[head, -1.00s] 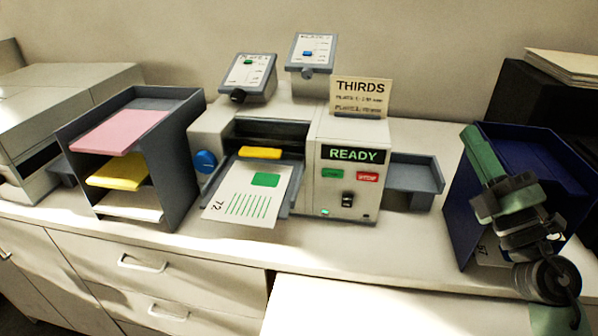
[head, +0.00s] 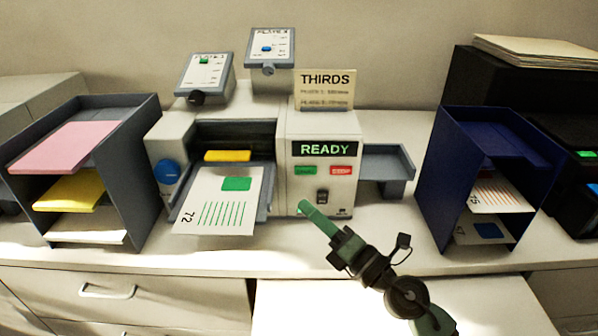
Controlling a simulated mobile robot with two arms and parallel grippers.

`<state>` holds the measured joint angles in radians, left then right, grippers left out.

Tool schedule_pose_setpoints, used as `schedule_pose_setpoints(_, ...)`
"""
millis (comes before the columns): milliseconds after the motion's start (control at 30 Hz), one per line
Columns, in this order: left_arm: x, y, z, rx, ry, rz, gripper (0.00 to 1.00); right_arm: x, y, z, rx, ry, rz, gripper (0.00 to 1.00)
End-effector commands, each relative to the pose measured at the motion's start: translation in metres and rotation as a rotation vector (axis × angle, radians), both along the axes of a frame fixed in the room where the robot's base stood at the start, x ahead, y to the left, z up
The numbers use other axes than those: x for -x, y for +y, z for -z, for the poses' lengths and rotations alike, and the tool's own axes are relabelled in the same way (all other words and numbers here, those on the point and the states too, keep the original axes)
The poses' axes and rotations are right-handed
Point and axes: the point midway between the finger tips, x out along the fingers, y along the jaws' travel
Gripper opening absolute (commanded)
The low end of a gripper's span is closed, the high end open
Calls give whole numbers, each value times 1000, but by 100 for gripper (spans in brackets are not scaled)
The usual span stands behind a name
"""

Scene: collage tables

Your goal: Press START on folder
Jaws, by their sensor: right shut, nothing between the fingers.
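The folder (head: 287,190) is a cream machine in the middle of the counter. Its display (head: 325,149) reads READY in green. Below it are a green button (head: 305,171), presumably START though its lettering is too blurred to read, and a red button (head: 341,170). A dark switch (head: 322,197) sits below them. A printed sheet (head: 217,200) marked 72 lies on the folder's front tray. My right gripper (head: 306,208) is shut and empty, with its green tip in front of the folder's lower front panel, below the green button. I cannot tell whether it touches. My left gripper is not in view.
A THIRDS card (head: 325,89) stands on top of the folder. A grey paper rack (head: 140,165) stands left, a blue rack (head: 432,180) right. A small grey outfeed tray (head: 388,163) juts from the folder's right side.

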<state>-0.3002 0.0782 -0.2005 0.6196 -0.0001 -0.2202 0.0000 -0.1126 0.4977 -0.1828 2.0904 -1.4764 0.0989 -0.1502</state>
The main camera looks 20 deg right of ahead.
Motion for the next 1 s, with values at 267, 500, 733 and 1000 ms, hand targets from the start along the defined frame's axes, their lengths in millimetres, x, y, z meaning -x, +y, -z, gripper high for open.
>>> schedule_pose_setpoints(267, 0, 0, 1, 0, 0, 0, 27, -5, -1, 0, -1, -1, 0, 0)
schedule_pose_setpoints(500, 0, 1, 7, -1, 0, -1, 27, -32, -10, 0, -1, -3, 2, 0)
schedule_pose_setpoints(733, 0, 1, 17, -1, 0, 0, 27, -63, -18, 0, -2, -2, 0, 0)
schedule_pose_setpoints(1000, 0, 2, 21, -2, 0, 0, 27, -83, -24, 0, -2, 0, 0, 0)
